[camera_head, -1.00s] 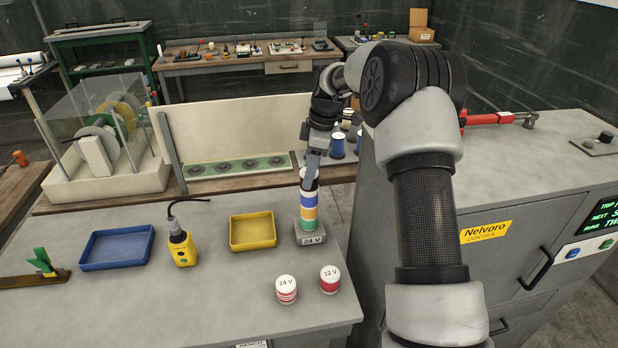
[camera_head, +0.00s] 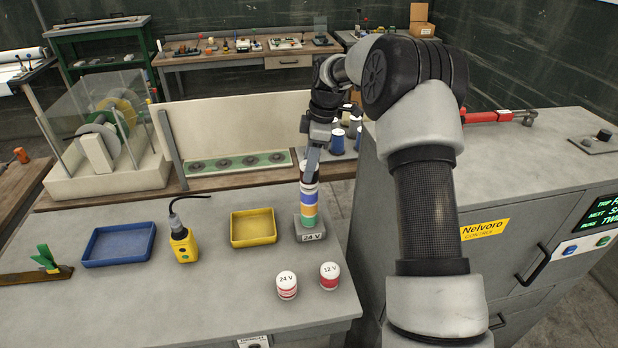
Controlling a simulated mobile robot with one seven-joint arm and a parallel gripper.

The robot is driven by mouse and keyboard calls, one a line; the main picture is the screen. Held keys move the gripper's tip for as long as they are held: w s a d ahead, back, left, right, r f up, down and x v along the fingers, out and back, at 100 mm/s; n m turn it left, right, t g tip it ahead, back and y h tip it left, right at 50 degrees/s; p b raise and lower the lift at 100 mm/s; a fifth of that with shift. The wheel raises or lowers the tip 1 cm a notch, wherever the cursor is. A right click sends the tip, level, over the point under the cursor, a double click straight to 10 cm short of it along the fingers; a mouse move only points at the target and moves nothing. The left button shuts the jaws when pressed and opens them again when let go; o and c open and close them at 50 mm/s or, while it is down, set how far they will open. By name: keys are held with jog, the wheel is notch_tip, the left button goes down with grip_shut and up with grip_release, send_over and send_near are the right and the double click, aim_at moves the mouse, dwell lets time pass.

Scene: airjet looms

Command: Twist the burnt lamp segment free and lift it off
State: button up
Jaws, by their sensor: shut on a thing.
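The stacked signal lamp stands upright on a grey base labelled 24 V (camera_head: 311,237) near the back right of the bench. Its bands show green (camera_head: 308,222), yellow (camera_head: 308,210) and blue (camera_head: 308,197), with white and dark parts above. My gripper (camera_head: 311,176) reaches down from above and is shut on the top segment of the lamp. The fingers hide much of that segment, so I cannot tell its colour or whether it is apart from the stack. Two loose segments with white tops stand at the front: 24 V (camera_head: 287,285) and 12 V (camera_head: 329,275).
A yellow tray (camera_head: 253,243) lies left of the lamp. A yellow handheld device (camera_head: 183,246) and a blue tray (camera_head: 119,262) are further left. The grey Nelvoro cabinet (camera_head: 520,175) stands to the right. The bench front is mostly clear.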

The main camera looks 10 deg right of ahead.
jog(key=shift+r, duration=0.35)
jog(key=shift+r+p, duration=0.8)
jog(key=shift+r, duration=2.1)
